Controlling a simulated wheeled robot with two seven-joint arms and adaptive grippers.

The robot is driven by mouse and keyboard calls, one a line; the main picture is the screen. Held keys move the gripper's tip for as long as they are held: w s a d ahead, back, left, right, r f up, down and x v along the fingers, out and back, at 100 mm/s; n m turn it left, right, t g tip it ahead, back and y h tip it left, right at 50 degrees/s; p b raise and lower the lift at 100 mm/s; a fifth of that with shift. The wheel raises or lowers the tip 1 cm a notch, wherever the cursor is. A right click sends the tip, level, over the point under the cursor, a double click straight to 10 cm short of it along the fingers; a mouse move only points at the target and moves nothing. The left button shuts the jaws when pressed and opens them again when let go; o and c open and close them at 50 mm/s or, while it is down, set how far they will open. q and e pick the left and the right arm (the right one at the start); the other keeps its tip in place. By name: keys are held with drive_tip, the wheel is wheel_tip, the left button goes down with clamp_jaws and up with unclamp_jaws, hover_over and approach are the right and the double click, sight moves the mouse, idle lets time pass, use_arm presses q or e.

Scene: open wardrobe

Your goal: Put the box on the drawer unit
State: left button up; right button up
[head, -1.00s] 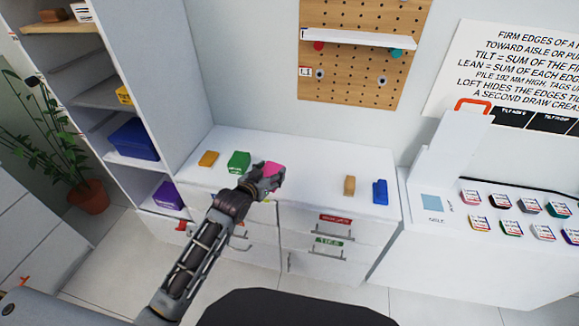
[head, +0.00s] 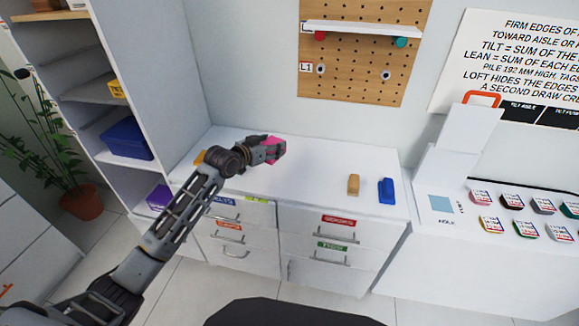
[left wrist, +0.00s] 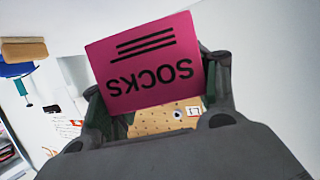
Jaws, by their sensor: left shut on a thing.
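A pink box (head: 272,143) is held in my left gripper (head: 275,151), over the back middle of the white drawer unit's top (head: 320,172). I cannot tell whether the box touches the top. In the left wrist view the pink box (left wrist: 146,62) reads "SOCKS", upside down, between the two fingers (left wrist: 158,88). The drawer unit has several drawers with coloured labels. My right gripper is in neither view.
A tan block (head: 353,184) and a blue item (head: 387,190) stand on the unit's right part. An orange item (head: 199,157) is partly hidden behind my left arm. A pegboard (head: 362,60) hangs behind. A shelf unit (head: 165,75) stands left.

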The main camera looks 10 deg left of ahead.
sight(268, 142)
use_arm(q)
drive_tip(key=shift+w+a+r+b, duration=0.1)
drive_tip(key=shift+w+a+b, duration=0.5)
drive_tip(key=shift+w, duration=0.15)
drive_tip(key=shift+w+a+f+h+b, duration=0.15)
drive_tip(key=shift+w+f+b, duration=0.05)
drive_tip(key=shift+w, duration=0.15)
drive_tip(key=shift+w+a+f+h+b, duration=0.1)
drive_tip(key=shift+w+f+h+b, duration=0.1)
drive_tip(key=shift+w, duration=0.15)
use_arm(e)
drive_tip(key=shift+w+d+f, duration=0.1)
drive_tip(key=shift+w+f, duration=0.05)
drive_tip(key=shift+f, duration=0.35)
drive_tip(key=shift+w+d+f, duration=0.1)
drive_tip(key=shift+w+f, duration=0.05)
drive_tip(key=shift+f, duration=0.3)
use_arm(q)
drive_tip(key=shift+f, duration=2.5)
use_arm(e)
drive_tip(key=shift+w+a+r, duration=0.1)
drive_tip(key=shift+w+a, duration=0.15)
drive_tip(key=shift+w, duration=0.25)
